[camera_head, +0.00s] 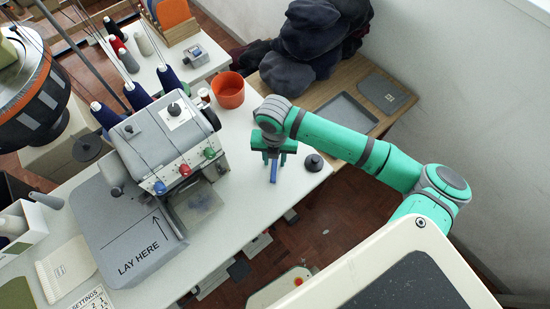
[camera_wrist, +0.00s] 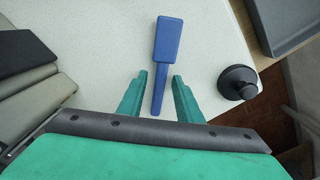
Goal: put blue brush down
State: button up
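The blue brush (camera_head: 273,171) is on the white table, near its right end, just below my gripper. In the wrist view the blue brush (camera_wrist: 167,42) has its wide end pointing away from me and its narrow handle between my fingers. My gripper (camera_head: 273,158) is open. In the wrist view the fingers of my gripper (camera_wrist: 159,82) stand on either side of the handle with a gap on both sides. The brush appears to lie flat on the tabletop; I cannot tell the exact height of the fingertips above it.
A black knobbed weight (camera_head: 314,162) stands right of the brush, near the table (camera_head: 245,207) corner; it also shows in the wrist view (camera_wrist: 238,82). The grey sewing machine (camera_head: 170,140) is to the left. An orange pot (camera_head: 228,90) stands behind. A grey tray (camera_head: 346,112) sits on the wooden bench.

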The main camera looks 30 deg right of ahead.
aim_at(275, 162)
jog(key=shift+w+r, duration=0.15)
jog(key=shift+r, duration=0.35)
notch_tip(275, 162, up, 11)
jog(key=shift+s+r, duration=0.2)
jog(key=shift+w, duration=0.1)
dwell(0.4)
